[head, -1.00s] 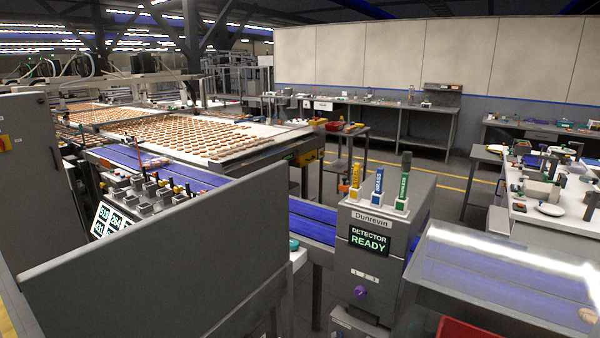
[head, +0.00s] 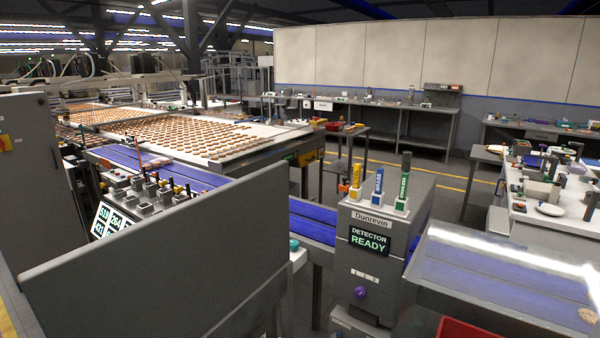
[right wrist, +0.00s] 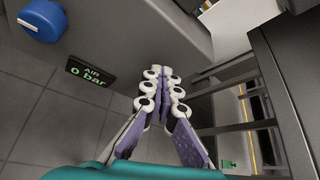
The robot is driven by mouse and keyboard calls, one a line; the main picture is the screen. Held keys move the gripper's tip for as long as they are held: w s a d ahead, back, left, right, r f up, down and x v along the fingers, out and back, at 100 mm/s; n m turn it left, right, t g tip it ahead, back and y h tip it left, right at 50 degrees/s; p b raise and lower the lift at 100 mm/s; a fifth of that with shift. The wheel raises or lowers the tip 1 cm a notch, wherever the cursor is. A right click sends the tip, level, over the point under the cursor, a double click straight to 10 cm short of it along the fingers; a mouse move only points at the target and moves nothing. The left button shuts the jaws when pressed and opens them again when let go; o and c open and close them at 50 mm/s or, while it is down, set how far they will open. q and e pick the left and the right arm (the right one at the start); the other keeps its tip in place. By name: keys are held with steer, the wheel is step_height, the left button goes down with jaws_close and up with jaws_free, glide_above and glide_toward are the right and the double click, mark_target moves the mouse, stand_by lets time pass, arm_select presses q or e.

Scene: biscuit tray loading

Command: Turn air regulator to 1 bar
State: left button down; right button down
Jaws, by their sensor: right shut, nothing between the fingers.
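A round blue knob (right wrist: 42,18) with a white mark sits on a grey panel at the top left of the right wrist view. Below it a small dark display (right wrist: 88,79) reads "AIR 0 bar" in green. My right gripper (right wrist: 163,72) is shut and empty. Its fingertips are to the right of the knob and display in the picture, apart from both. Neither gripper shows in the head view, and neither the blue knob nor the air display can be made out there.
In the head view a grey detector (head: 398,239) carries a "DETECTOR READY" screen, a purple knob (head: 360,292) and three coloured wands. A large grey panel (head: 150,262) stands in front at left. Dark rails (right wrist: 232,100) lie right of my right gripper in the wrist view.

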steer(key=shift+w+a+f, duration=0.15)
steer(key=shift+a+f, duration=0.05)
steer(key=shift+a, duration=0.05)
steer(key=s+a, duration=0.3)
steer(key=s, duration=0.1)
steer(key=shift+s+a+r, duration=0.35)
stand_by(0.4)
